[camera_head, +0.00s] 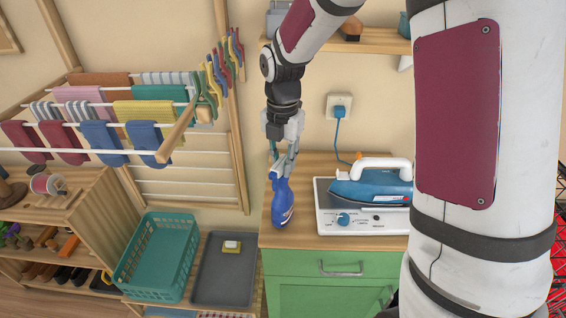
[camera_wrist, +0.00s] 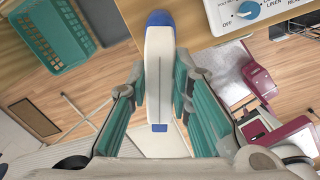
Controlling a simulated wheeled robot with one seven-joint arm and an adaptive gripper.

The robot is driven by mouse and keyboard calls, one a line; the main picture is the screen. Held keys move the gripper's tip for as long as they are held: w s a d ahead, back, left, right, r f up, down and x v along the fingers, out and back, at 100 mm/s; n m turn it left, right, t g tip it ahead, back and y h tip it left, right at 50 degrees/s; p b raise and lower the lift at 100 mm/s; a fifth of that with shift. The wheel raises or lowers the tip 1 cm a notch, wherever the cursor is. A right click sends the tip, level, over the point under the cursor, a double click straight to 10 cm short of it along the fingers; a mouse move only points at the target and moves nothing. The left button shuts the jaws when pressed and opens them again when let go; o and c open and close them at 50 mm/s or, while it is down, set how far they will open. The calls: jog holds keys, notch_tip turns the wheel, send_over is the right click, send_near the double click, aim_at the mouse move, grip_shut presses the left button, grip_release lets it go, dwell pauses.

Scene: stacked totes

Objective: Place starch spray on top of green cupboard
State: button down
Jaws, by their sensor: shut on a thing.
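The starch spray is a blue and white bottle (camera_head: 283,206), held nearly upright, slightly tilted, in the head view. In the wrist view the bottle (camera_wrist: 159,70) shows its pale side and blue end between the fingers. My gripper (camera_head: 282,168) is shut on its upper part. The green cupboard (camera_head: 325,262) has a wooden top (camera_head: 295,240). The bottle's lower end appears over the left part of that top; I cannot tell whether it touches. In the wrist view the blue end overlaps the edge of the wooden top (camera_wrist: 198,22).
A blue iron (camera_head: 375,187) on a white station (camera_head: 365,222) stands right of the bottle, its cord running to a wall socket (camera_head: 339,106). Left are a teal basket (camera_head: 158,255), a grey tray (camera_head: 224,270) and a drying rack with cloths (camera_head: 95,120).

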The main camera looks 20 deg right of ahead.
jog(key=shift+f, duration=0.45)
jog(key=c, duration=1.4)
grip_release()
jog(key=shift+c, duration=0.2)
notch_tip(320, 180, up, 12)
jog(key=b, duration=0.1)
jog(key=s+r+m+t, duration=0.2)
jog(key=s+m, duration=0.8)
jog(key=m, duration=0.3)
jog(key=s+r+m+t, duration=0.3)
jog(key=s+m, duration=0.8)
jog(key=m, duration=0.3)
jog(key=shift+s+d+r+t, duration=0.15)
jog(key=shift+s+r+t, duration=0.1)
jog(key=shift+r+t, duration=0.05)
